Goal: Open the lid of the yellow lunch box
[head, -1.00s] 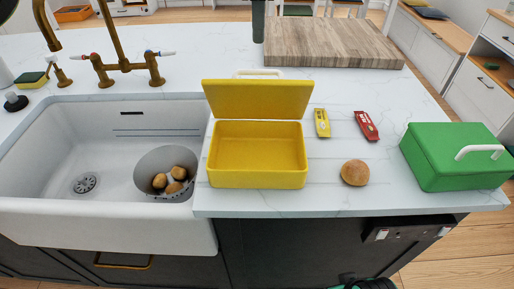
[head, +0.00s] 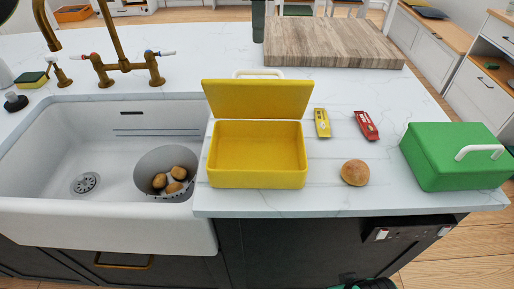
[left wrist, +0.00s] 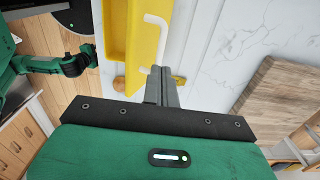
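The yellow lunch box (head: 256,180) stands on the white counter right of the sink. Its lid (head: 257,100) is raised, standing up at the back edge, and the inside is bare. The lid's white handle (head: 258,73) shows at its top edge. In the left wrist view the yellow box (left wrist: 116,30) and white handle (left wrist: 158,32) are in the upper middle. My left gripper (left wrist: 161,70) has its grey fingers together with nothing visible between them; their tips appear close to the handle, contact unclear. I cannot make it out clearly in the head view. My right gripper is not seen.
A green lunch box (head: 455,160) stands shut at the right. A bun (head: 355,172), a yellow packet (head: 322,123) and a red packet (head: 367,125) lie between the boxes. A wooden board (head: 330,45) lies behind. The sink (head: 60,150) holds a bowl (head: 150,178) of potatoes.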

